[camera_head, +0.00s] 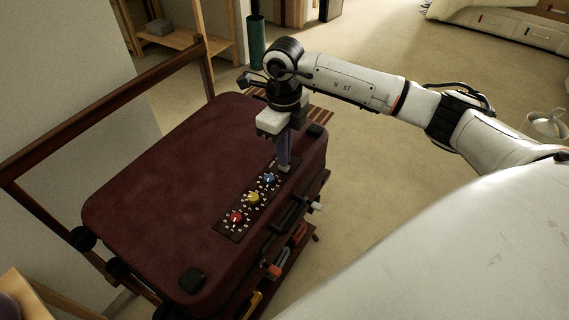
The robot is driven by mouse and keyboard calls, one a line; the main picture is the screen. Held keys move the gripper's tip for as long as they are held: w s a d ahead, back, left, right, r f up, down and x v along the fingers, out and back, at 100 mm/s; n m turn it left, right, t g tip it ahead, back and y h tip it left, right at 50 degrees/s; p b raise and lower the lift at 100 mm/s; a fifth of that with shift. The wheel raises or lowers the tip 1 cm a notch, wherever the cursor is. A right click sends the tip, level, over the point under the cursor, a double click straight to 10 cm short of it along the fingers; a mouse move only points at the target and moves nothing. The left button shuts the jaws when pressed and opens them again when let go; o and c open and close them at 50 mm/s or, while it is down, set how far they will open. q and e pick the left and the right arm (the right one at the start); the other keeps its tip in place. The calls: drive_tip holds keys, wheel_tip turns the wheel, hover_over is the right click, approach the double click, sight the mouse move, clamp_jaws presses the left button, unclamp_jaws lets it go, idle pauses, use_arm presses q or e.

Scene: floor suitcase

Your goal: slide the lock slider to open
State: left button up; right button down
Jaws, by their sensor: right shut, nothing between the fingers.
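A dark red suitcase (160,170) lies flat on a low wooden rack. Its lock panel (230,227) runs along the near right edge of the top, with a red dial (236,216), a yellow dial (253,197) and a blue dial (268,178). My right gripper (284,165) points down, shut and empty, at the far end of the panel, just beyond the blue dial. A small grey piece at the fingertips may be the lock slider; the fingers partly hide it, and I cannot tell if they touch it. My left gripper is not in view.
The suitcase handle (290,213) is on its right side, beside the dials. A dark wooden rail (110,120) rises behind the suitcase along the wall. A green cylinder (256,42) stands behind. The carpet to the right is mostly clear.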

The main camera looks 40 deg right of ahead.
sight(293, 160)
drive_tip(key=shift+f+b, duration=0.35)
drive_tip(key=shift+f, duration=0.15)
idle(0.6)
drive_tip(key=shift+d, duration=0.15)
drive_tip(key=shift+w+d+f+b, duration=0.1)
drive_tip(key=shift+w+d+b, duration=0.15)
drive_tip(key=shift+d, duration=0.45)
drive_tip(key=shift+w+d+b, duration=0.2)
drive_tip(key=shift+w+d, duration=0.05)
drive_tip(key=shift+d, duration=0.6)
drive_tip(key=shift+w+r, duration=0.1)
drive_tip(key=shift+r, duration=0.1)
drive_tip(key=shift+r+p, duration=0.65)
wheel_tip(293, 160, up, 5)
drive_tip(key=p, duration=0.3)
drive_tip(key=shift+a+f, duration=0.1)
drive_tip(key=shift+f, duration=0.1)
